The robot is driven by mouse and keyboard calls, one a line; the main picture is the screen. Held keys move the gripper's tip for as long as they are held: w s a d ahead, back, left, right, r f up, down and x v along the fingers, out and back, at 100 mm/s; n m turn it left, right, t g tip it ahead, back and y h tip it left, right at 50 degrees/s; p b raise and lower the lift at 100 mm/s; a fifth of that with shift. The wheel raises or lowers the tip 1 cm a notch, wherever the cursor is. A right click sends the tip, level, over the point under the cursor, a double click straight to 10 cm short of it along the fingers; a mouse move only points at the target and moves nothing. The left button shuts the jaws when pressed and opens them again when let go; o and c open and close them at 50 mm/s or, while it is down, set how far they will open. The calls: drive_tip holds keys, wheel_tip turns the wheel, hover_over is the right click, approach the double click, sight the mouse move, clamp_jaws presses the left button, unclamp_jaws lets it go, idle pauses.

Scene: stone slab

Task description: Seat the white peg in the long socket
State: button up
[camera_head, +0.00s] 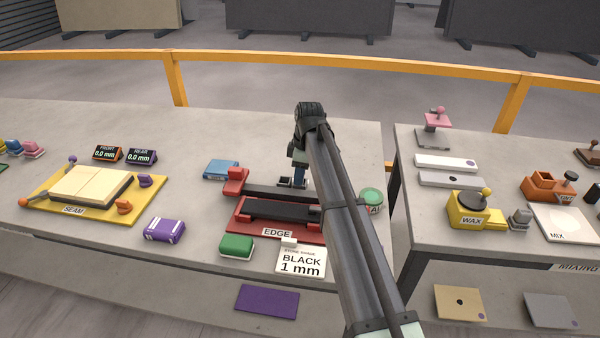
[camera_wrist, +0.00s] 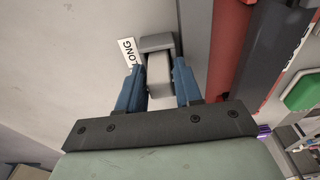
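My gripper (camera_wrist: 158,82) points down at the back of the left table, beside the EDGE fixture, with a blue finger on each side of a pale block. I take this block to be the white peg (camera_wrist: 159,76); it looks light grey in shade, and the fingers appear closed against its sides. Just beyond its end is a darker grey block beside a LONG label (camera_wrist: 129,52), apparently the long socket (camera_wrist: 157,42). The peg's end meets or overlaps the socket in view; I cannot tell how deep it sits.
The red EDGE fixture (camera_head: 257,226) with dark bars stands close beside my gripper. A blue block (camera_head: 221,169), a green block (camera_head: 236,246) and a black-and-white card (camera_head: 301,262) lie around it. The yellow SEAM board (camera_head: 128,209) is left. A second table holds the WAX pot (camera_head: 468,222).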

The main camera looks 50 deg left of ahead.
drive_tip(key=o, duration=0.3)
drive_tip(key=shift+o, duration=0.2)
wheel_tip(320, 180, up, 12)
drive_tip(key=w+d, duration=0.1)
drive_tip(key=shift+r, duration=0.15)
idle(0.3)
idle(0.4)
